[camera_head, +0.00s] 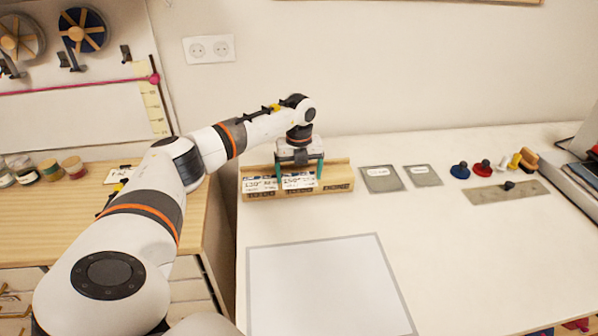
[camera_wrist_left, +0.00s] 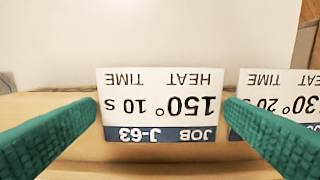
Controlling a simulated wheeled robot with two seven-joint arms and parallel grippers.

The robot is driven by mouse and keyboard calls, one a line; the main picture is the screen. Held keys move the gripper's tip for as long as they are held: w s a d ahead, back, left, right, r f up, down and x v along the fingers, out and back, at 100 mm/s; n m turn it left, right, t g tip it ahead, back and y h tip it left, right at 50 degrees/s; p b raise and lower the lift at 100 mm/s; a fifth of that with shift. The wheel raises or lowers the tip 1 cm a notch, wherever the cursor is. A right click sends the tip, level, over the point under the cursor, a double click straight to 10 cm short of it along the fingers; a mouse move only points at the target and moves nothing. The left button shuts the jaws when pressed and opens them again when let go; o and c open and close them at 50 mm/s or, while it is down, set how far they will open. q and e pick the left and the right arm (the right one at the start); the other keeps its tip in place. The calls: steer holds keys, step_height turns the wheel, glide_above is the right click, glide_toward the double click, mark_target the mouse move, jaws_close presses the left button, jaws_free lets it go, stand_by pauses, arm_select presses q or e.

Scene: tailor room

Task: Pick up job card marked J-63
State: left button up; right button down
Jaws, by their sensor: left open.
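The job card marked J-63 (camera_wrist_left: 162,90) shows upside down in the left wrist view, white with a blue band, reading 150° 10 s. In the head view this card (camera_head: 299,184) stands at the front of a wooden rack (camera_head: 338,177), right of a second card (camera_head: 259,185) reading 130°. My left gripper (camera_head: 300,184) points down at the rack with its green fingers apart. In the left wrist view the fingers (camera_wrist_left: 160,118) are on either side of the J-63 card. A small gap shows at each edge. My right gripper is not in view.
The second card (camera_wrist_left: 280,98) is close beside one finger in the left wrist view. A grey-bordered white mat (camera_head: 325,285) lies in front of the rack. Two grey plates (camera_head: 381,180) lie to its right. Coloured knobs (camera_head: 482,168) stand further right. The wall is close behind.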

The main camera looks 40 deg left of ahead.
arm_select(q)
steer(key=c, duration=0.6)
